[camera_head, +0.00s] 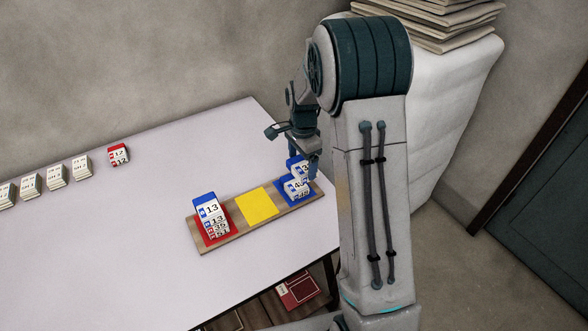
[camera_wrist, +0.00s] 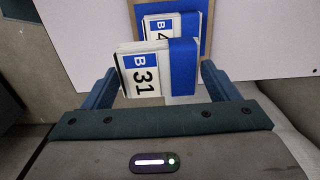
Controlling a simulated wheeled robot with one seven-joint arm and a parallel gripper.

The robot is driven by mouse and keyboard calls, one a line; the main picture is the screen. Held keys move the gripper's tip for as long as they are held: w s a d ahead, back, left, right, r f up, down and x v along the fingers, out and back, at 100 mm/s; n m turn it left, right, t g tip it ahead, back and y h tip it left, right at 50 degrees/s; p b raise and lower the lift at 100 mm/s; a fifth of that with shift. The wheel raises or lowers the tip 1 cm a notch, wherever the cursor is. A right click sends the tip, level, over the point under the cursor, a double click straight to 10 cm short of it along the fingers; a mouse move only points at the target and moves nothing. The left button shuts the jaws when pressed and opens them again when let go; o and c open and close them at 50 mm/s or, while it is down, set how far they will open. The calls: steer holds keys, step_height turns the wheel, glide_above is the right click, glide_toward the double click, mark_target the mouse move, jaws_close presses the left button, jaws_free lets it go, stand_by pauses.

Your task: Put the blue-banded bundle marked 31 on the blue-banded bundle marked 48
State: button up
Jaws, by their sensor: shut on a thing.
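The blue-banded bundle marked 31 (camera_wrist: 141,77) is between the two fingers of my gripper (camera_wrist: 160,84), which is shut on it. In the head view the held bundle (camera_head: 299,168) shows at the right end of the wooden board, under my gripper (camera_head: 306,160). A blue-banded bundle whose mark starts with 4 (camera_head: 296,185) lies just below it on a blue square. It also shows beyond the held bundle in the wrist view (camera_wrist: 160,24); its second digit is covered. I cannot tell whether the two bundles touch.
The wooden board (camera_head: 222,239) also has a bare yellow square (camera_head: 257,205) and a red square (camera_head: 232,229) with a stack topped by blue-banded bundle 13 (camera_head: 211,209). A red-banded stack (camera_head: 118,155) and several pale stacks (camera_head: 55,177) stand at the table's back left.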

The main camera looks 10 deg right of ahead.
mark_target(294, 160)
steer(key=shift+w+a+f, duration=0.8)
steer(key=shift+w+a, duration=0.1)
steer(key=shift+f, duration=2)
